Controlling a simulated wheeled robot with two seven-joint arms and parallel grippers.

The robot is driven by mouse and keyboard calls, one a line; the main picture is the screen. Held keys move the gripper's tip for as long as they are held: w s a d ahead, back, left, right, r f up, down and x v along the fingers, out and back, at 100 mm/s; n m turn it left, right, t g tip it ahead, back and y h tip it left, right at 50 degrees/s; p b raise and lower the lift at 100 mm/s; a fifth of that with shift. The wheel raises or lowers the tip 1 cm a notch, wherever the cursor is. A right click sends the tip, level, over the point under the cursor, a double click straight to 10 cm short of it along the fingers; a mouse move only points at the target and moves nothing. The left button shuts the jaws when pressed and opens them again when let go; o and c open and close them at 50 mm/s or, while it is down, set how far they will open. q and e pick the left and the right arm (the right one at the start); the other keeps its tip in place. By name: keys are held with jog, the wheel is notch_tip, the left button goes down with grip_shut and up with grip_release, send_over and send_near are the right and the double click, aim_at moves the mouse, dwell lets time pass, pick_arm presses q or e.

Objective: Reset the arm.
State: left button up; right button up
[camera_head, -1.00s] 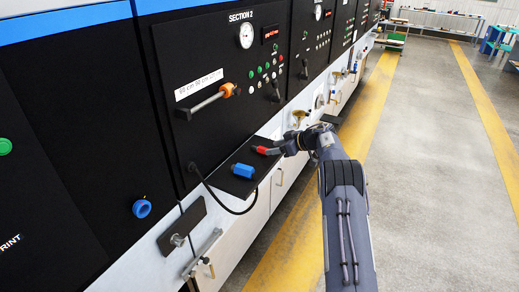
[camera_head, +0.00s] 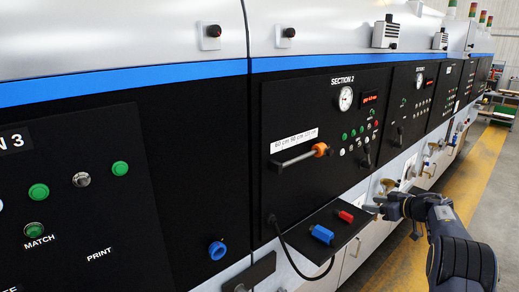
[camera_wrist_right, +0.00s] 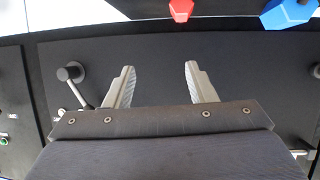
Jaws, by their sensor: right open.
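My right gripper (camera_head: 370,207) comes in from the right in the head view, beside the small black shelf. Its fingers are apart and empty in the right wrist view (camera_wrist_right: 158,66). A red piece (camera_head: 346,216) lies on the shelf (camera_head: 345,232), just left of the fingertips and apart from them. A blue piece (camera_head: 321,234) lies on the same shelf, nearer the front left. Both show at the top of the right wrist view, the red piece (camera_wrist_right: 181,9) and the blue piece (camera_wrist_right: 288,13), beyond the fingers. My left gripper is not in view.
The black SECTION 2 panel (camera_head: 290,190) rises behind the shelf, with a gauge (camera_head: 346,98), buttons and an orange-collared rod (camera_head: 320,149) sticking out. A black cable (camera_head: 287,252) hangs below it. Open floor (camera_head: 500,215) lies to the right.

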jog(key=s+d+r+m+t+h, duration=0.3)
jog(key=s+r+m+h, duration=0.15)
jog(key=r, duration=0.45)
jog(key=s+d+r+m+t+h, duration=0.25)
jog(key=s+r+m+h, duration=0.2)
jog(key=r, duration=0.55)
jog(key=s+a+f+g+y, duration=0.2)
jog(key=s+a+f+g, duration=0.2)
jog(key=s+a, duration=0.6)
jog(key=s+a+f+g+y+b, duration=0.1)
jog(key=s+a+f+g+y, duration=0.1)
jog(key=s+a+f, duration=0.7)
jog(key=s+a+f+g+y+b, duration=0.1)
jog(key=s+a+f+g, duration=0.4)
jog(key=s, duration=1.5)
jog(key=a+f+y, duration=0.1)
jog(key=a+f, duration=0.1)
jog(key=a, duration=0.3)
jog(key=shift+a+f+n+g, duration=0.25)
jog(key=shift+a+n+g, duration=0.1)
jog(key=shift+n, duration=0.05)
